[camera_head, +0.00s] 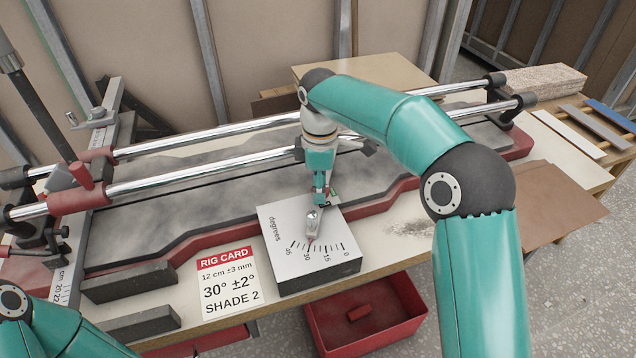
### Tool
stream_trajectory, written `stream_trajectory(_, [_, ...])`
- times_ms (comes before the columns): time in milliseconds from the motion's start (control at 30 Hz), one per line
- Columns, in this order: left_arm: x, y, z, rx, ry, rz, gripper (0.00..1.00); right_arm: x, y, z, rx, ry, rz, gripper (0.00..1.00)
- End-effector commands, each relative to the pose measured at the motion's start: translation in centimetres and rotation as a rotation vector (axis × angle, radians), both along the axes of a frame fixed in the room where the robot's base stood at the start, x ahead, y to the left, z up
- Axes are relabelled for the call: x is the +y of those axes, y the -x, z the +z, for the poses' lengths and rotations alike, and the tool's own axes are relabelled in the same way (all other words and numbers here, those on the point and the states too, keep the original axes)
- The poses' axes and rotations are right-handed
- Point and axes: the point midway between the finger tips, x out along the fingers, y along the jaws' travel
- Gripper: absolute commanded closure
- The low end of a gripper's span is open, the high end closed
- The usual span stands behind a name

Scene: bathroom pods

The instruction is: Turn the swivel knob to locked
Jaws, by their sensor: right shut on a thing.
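The swivel knob (312,224) is a small grey lever on top of a white dial box (345,262) marked "degrees". Its red tip lies close to the 30 end of the scale, between the marks 45 and 15; the exact reading is too small to tell. My right gripper (318,198) reaches down from above and is shut on the knob, hiding its upper part.
A rig card (229,281) reads 12 cm ±3 mm, 30° ±2°, SHADE 2. Chrome rails (220,173) run behind the box over a grey, red-edged bed. A red bin (392,325) sits below the table's front edge. Boards lie at the right.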

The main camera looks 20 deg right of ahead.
Motion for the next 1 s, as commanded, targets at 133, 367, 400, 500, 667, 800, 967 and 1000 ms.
stream_trajectory(133, [0.0,0.0,1.2,0.000,0.000,0.000,0.53,0.0,0.0,0.3,0.000,-0.001,-0.104,0.95])
stream_trajectory(367, [0.0,0.0,2.6,0.000,0.000,0.000,0.53,-0.1,-0.1,0.3,0.000,0.000,-0.312,0.95])
stream_trajectory(400, [0.0,0.0,2.8,0.000,0.000,0.000,0.53,-0.1,-0.1,0.3,0.000,0.000,-0.350,0.95])
stream_trajectory(500, [0.0,0.0,3.2,0.000,0.000,0.000,0.53,-0.1,-0.1,0.3,-0.001,0.000,-0.444,0.95])
stream_trajectory(667, [0.0,0.0,3.9,0.000,0.000,0.000,0.53,-0.1,-0.1,0.2,-0.001,0.001,-0.596,0.95])
stream_trajectory(800, [0.0,0.0,4.3,0.000,0.000,0.000,0.53,-0.1,-0.1,0.2,-0.001,0.002,-0.729,0.95])
stream_trajectory(967, [0.0,0.0,4.7,0.000,0.000,0.000,0.53,-0.2,-0.2,0.2,-0.001,0.002,-0.881,0.95])
stream_trajectory(1000, [0.0,0.0,4.8,0.000,0.000,0.000,0.53,-0.2,-0.2,0.2,-0.001,0.002,-0.920,0.95])
